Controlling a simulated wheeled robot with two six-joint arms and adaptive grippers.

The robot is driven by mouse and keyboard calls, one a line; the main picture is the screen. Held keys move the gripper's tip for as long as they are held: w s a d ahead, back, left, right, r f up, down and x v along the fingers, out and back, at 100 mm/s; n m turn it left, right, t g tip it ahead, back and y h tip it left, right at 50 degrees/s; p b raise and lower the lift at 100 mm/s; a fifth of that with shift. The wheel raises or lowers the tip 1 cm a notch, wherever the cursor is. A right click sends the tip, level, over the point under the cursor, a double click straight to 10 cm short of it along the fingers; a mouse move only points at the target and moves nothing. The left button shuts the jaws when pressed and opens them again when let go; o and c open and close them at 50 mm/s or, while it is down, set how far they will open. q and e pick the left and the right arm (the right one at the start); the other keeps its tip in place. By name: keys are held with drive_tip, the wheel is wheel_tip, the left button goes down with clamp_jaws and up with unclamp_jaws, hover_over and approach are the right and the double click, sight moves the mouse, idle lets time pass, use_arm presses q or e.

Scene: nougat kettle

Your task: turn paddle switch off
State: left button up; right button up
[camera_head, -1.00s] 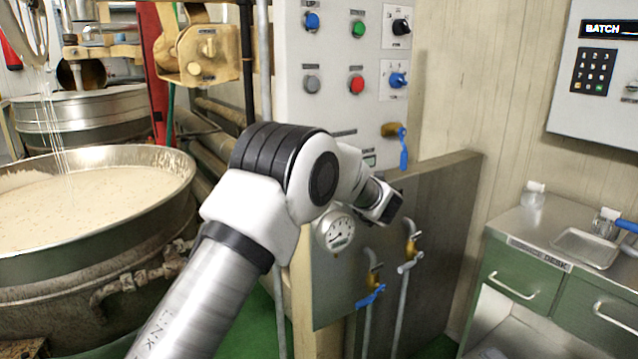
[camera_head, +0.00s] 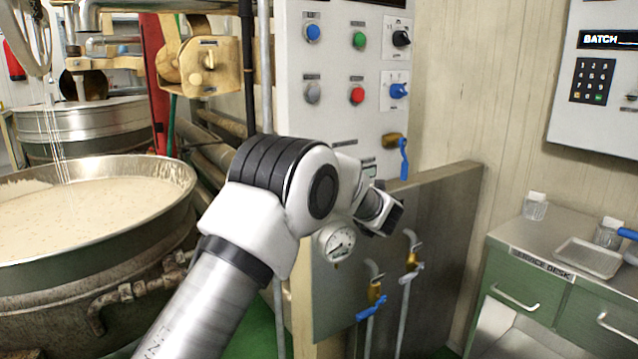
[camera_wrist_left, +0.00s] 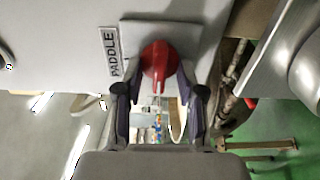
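My left gripper (camera_wrist_left: 160,92) is open, with one dark finger on each side of the knob. I see gaps beside the knob; whether a finger touches it I cannot tell. In the head view my left arm reaches to the control panel (camera_head: 335,110), and its fingers and the paddle switch are hidden. My right gripper is in neither view.
A pressure gauge (camera_head: 337,242) and pipes with valves are close below my wrist. A kettle of pale nougat (camera_head: 95,205) stands left. A green service desk (camera_head: 520,270) stands right.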

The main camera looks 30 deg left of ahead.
use_arm(q)
drive_tip(key=v, duration=1.2)
drive_tip(key=shift+f, duration=0.15)
